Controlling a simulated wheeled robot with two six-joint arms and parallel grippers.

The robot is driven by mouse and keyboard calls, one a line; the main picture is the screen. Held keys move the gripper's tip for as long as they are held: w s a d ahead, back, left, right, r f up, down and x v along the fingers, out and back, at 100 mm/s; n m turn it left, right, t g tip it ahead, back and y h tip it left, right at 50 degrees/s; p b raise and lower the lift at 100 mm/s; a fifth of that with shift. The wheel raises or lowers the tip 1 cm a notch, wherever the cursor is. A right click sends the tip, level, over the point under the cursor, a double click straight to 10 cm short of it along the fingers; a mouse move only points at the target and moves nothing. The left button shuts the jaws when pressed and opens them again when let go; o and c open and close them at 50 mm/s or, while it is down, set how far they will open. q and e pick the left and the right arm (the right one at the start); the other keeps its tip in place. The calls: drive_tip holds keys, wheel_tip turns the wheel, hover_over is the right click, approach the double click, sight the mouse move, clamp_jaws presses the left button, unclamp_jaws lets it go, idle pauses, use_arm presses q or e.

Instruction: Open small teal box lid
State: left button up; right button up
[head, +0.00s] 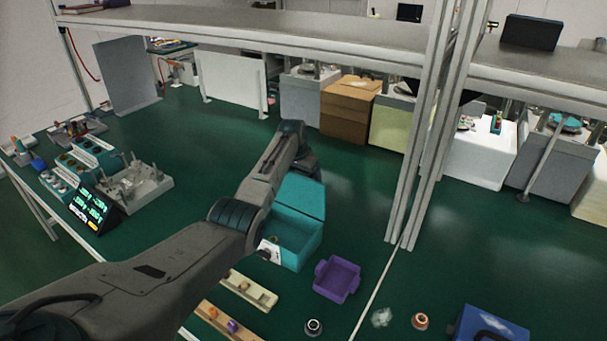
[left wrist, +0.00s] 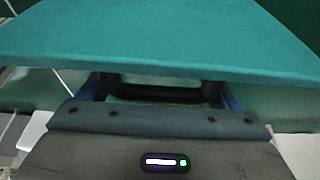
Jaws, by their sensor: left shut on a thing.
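The small teal box (head: 298,238) stands on the green table in the middle of the head view. Its lid (head: 303,196) is raised and tilted up at the back, so the box's inside partly shows. My left arm crosses in front of the box's left side. My left gripper (left wrist: 160,90) is shut on the lid, whose broad teal face (left wrist: 165,35) fills the top of the left wrist view. In the head view the fingertips are hidden behind my wrist. My right gripper is not in view.
A purple tray (head: 337,279) sits close at the box's right front. A cream rack (head: 249,290) lies in front of the box. A metal shelf post (head: 425,150) stands to the right, and a cardboard box (head: 348,107) behind. Open green table lies between.

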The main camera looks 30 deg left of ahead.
use_arm(q)
drive_tip(key=shift+s+d+f, duration=0.2)
drive_tip(key=shift+s+f, duration=0.05)
drive_tip(key=shift+f, duration=0.25)
drive_tip(key=o, duration=1)
drive_tip(key=shift+c, duration=0.2)
drive_tip(key=shift+o, duration=0.6)
drive_tip(key=shift+w+r, duration=0.1)
drive_tip(key=shift+w, duration=0.2)
drive_tip(key=shift+r, duration=0.1)
drive_tip(key=shift+s+a+r, duration=0.1)
drive_tip(key=shift+s+r, duration=0.1)
drive_tip(key=shift+r, duration=0.25)
drive_tip(key=b+v, duration=0.2)
drive_tip(key=v, duration=0.7)
drive_tip(key=shift+r, duration=0.3)
drive_tip(key=shift+s+f, duration=0.15)
